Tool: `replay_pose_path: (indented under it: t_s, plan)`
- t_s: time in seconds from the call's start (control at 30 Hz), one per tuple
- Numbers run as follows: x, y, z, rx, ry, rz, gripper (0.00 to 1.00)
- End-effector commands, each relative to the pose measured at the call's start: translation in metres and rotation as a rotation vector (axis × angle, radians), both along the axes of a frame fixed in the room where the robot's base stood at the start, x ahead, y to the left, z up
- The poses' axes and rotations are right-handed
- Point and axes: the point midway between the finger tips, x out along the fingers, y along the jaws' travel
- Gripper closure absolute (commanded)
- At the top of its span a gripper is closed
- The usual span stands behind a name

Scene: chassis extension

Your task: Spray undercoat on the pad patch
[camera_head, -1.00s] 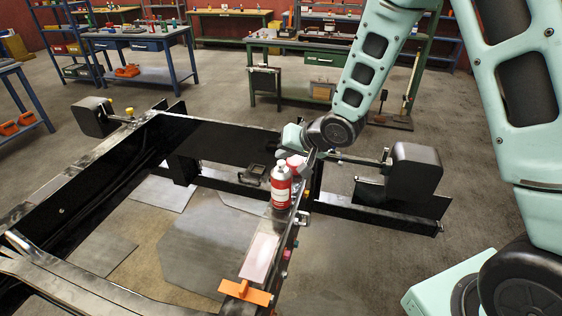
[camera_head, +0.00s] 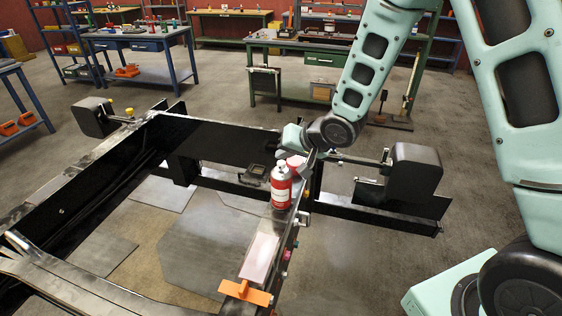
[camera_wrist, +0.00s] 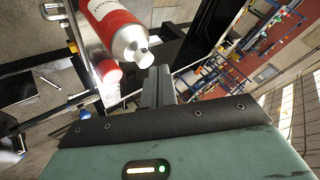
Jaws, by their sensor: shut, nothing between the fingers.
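A red and white spray can (camera_head: 281,186), the undercoat, stands upright on the black chassis rail. It shows large in the wrist view (camera_wrist: 118,28), with part of its label readable. A pale pinkish patch (camera_head: 260,257) lies on the same rail, nearer than the can. My gripper (camera_wrist: 158,84) is shut and empty, with its fingers close beside the can's nozzle end in the wrist view. In the head view my gripper is mostly hidden behind the can and the wrist. I cannot tell whether the fingers touch the can.
An orange clamp-like piece (camera_head: 246,292) sits on the rail just before the patch. A red rounded object (camera_head: 296,161) is behind the can. The black chassis frame (camera_head: 215,142) surrounds open floor. Workbenches (camera_head: 318,60) stand at the back.

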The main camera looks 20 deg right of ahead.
Motion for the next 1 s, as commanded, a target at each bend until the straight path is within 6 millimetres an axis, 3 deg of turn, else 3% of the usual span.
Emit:
replay_pose_path:
  t_s: [1.0]
  plan:
    - [-0.0001,0.0,-0.009,0.0,0.0,0.0,1.0]
